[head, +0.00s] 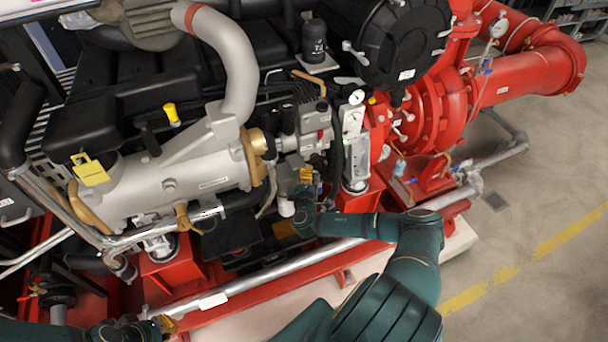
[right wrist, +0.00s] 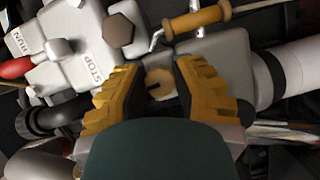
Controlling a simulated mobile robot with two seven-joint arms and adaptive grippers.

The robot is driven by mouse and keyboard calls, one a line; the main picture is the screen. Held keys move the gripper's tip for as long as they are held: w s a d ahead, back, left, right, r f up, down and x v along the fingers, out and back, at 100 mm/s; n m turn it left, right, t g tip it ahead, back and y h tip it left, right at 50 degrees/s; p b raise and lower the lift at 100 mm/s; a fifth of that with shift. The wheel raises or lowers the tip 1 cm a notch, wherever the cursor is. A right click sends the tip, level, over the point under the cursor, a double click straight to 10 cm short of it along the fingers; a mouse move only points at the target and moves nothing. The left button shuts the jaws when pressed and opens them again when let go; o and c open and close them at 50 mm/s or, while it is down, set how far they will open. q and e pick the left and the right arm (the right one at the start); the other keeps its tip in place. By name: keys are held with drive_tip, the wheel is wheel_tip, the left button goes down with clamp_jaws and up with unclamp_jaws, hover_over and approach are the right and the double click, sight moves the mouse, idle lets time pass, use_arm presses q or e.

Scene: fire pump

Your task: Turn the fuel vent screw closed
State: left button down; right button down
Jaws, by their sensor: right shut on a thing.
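The fuel vent screw, a round brass head with a dark slot (right wrist: 158,83), sits on a grey metal housing in the right wrist view. My right gripper (right wrist: 158,76) has its yellow ridged fingers on both sides of the screw and is shut on it. In the head view, my right gripper (head: 305,176) is at the grey fuel unit beside the engine, and the screw is too small and hidden to make out. My left gripper (head: 160,326) is low at the left, near the red base rail, away from the screw; its finger opening is unclear.
In the head view, a silver pipe (head: 275,268) runs below my right arm. Open floor (head: 530,225) lies right.

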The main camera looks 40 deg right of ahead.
drive_tip(key=shift+w+r+m, duration=0.1)
drive_tip(key=shift+m, duration=0.4)
drive_tip(key=c, duration=0.7)
unclamp_jaws()
drive_tip(key=shift+c, duration=0.2)
drive_tip(key=v, duration=1.2)
drive_tip(key=shift+r, duration=0.15)
